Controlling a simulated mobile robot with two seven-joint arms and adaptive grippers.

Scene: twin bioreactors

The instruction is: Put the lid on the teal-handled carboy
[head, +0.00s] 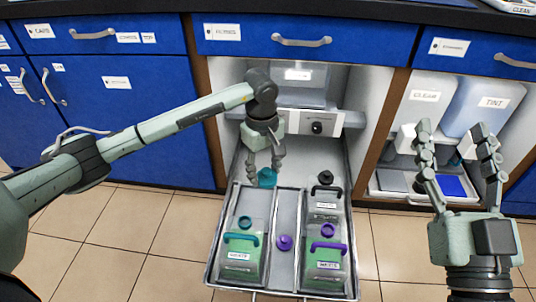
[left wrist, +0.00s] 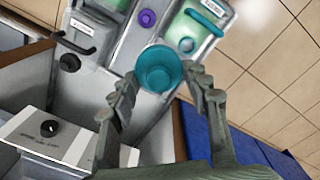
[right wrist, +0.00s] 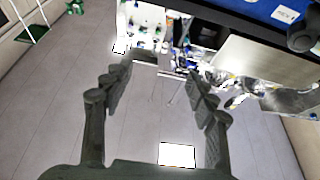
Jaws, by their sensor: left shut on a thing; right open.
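My left gripper (head: 264,168) is shut on a teal lid (head: 267,178), holding it above the back of the pull-out tray. In the left wrist view the teal lid (left wrist: 158,68) sits between the fingers. The teal-handled carboy (head: 237,268) stands in the tray's left compartment, in front of and below the held lid. Its teal-ringed neck (head: 245,222) shows behind its handle. The carboy's teal handle (left wrist: 204,22) also shows in the left wrist view. My right gripper (head: 453,133) is open and empty at the right, away from the tray.
The tray (head: 209,262) also holds a purple-handled carboy (head: 325,271) and a black-handled carboy (head: 326,206) on the right. A purple lid (head: 284,242) lies in the middle strip; a black lid (head: 325,177) is behind.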

